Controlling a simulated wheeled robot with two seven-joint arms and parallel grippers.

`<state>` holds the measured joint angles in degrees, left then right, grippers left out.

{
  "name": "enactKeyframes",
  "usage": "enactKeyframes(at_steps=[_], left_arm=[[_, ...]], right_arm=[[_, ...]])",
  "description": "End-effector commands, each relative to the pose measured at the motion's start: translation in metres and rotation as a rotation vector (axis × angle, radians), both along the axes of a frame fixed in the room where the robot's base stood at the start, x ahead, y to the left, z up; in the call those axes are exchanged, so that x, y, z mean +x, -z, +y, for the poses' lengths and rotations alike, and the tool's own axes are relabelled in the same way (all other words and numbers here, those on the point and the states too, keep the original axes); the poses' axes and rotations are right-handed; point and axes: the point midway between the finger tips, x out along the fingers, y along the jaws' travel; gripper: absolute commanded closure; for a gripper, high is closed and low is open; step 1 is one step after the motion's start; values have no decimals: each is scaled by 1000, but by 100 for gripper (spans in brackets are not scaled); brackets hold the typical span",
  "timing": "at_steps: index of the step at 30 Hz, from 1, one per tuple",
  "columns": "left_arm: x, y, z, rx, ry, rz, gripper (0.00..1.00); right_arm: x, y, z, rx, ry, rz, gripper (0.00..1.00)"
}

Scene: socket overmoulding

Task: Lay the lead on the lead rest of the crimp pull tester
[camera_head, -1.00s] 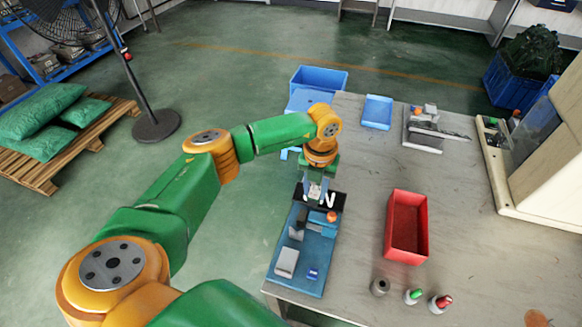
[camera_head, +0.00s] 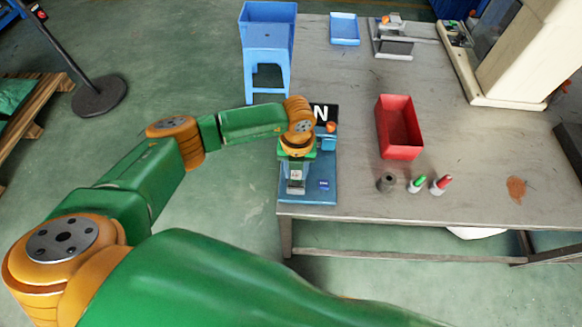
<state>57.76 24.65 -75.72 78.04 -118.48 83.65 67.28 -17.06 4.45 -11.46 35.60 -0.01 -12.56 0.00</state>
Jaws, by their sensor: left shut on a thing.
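The crimp pull tester (camera_head: 325,193) has a blue base and stands at the left edge of the table. Its black display marked N (camera_head: 323,114) is at the far end. My left gripper (camera_head: 296,186) points down over the near left part of the base. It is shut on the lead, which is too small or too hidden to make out. The gripper and wrist cover the lead rest and most of the grey fixtures, so I cannot tell whether the lead touches the rest. My right gripper is not in view.
A red bin (camera_head: 400,128) stands right of the tester. A grey cylinder (camera_head: 386,182), a green-topped bottle (camera_head: 417,184) and a red-topped one (camera_head: 441,185) are near the front edge. A blue tray (camera_head: 344,29) and a grey device (camera_head: 391,40) are farther back.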

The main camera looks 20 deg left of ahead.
Motion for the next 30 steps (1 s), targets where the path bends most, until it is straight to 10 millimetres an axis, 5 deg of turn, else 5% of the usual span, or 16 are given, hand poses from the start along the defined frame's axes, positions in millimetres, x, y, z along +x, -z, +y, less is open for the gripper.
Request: enactKeyframes(at_steps=[1, 2, 5, 17, 30], left_arm=[[-2, 3, 3, 9, -2, 6, 100], [-2, 4, 3, 9, -2, 7, 58], [-2, 3, 3, 8, -1, 7, 34], [0, -9, 2, 4, 0, 2, 34], [0, -108, 2, 3, 0, 0, 34]], right_arm=[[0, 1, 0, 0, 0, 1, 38], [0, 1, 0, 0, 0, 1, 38], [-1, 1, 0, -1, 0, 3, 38], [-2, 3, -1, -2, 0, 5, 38], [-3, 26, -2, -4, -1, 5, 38]])
